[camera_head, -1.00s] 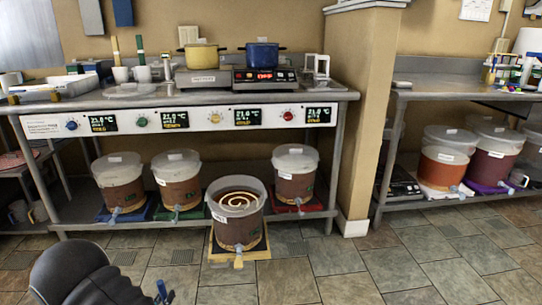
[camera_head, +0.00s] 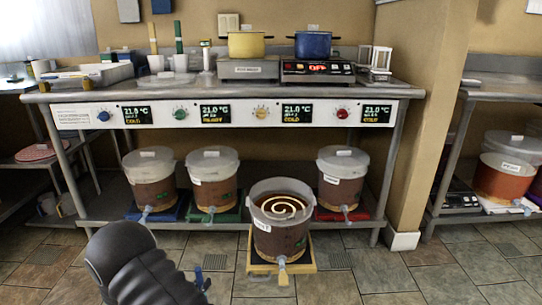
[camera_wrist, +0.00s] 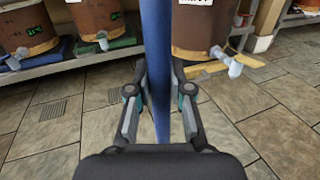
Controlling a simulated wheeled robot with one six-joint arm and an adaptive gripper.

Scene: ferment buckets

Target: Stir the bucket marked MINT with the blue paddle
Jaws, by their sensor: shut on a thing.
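My gripper (camera_wrist: 159,78) is shut on the blue paddle (camera_wrist: 158,40), whose shaft stands upright between the fingers in the wrist view. The paddle's ends are out of that view. In the head view only a small blue piece (camera_head: 199,278) shows beside my dark arm. An open bucket (camera_head: 280,238) stands on a yellow-framed base on the floor, in front of the shelf. It holds dark brown liquid with a pale spiral on top. Its white label is too small to read surely. In the wrist view this bucket (camera_wrist: 200,35) is behind and right of the paddle, apart from it.
Three lidded buckets stand on the lower shelf, on blue (camera_head: 172,212), green (camera_head: 230,214) and red (camera_head: 328,213) mats. The bench (camera_head: 240,92) above carries a yellow pot (camera_head: 246,45) and a blue pot (camera_head: 312,44). A wall pillar (camera_head: 424,110) stands right. Tiled floor (camera_head: 335,288) in front is clear.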

